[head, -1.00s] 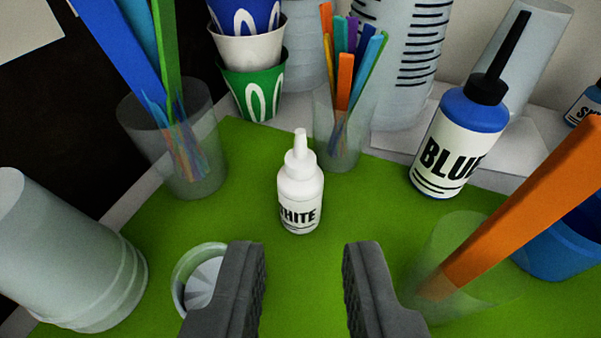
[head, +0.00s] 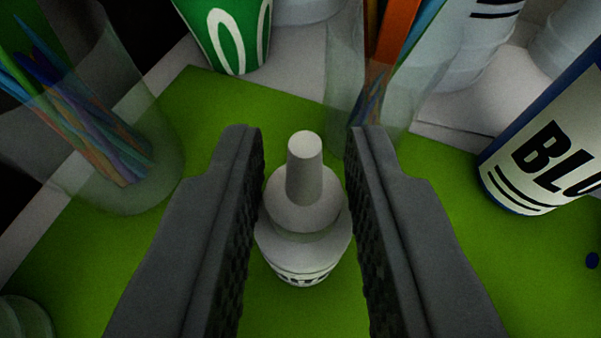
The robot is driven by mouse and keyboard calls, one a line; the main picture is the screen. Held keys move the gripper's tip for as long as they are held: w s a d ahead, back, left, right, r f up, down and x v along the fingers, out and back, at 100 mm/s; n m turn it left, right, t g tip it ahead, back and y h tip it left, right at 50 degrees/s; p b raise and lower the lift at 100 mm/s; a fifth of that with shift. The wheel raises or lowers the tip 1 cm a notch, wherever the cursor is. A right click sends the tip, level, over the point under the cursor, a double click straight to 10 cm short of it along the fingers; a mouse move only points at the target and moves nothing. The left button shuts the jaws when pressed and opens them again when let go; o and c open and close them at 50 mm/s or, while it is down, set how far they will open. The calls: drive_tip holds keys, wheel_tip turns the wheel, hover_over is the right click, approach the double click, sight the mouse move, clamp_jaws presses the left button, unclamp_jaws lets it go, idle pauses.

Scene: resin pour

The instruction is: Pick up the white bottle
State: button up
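The white bottle (head: 302,215) stands upright on the green mat (head: 215,110), with its pointed nozzle toward me. My gripper (head: 307,140) is around it, one dark ridged finger on the left and one on the right. The fingers are very close to the bottle's shoulders, with a small gap visible on the right; I cannot tell for sure whether either one touches. The bottle's label is mostly hidden below its shoulder.
A clear cup of coloured sticks (head: 130,150) stands at left, and another clear cup (head: 370,95) stands just behind the bottle. A green cup (head: 230,35) is at the back.

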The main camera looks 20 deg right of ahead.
drive_tip(key=shift+x, duration=1.1)
clamp_jaws()
drive_tip(key=shift+r, duration=0.15)
wheel_tip(320, 180, up, 10)
drive_tip(key=shift+s, duration=0.1)
idle(0.5)
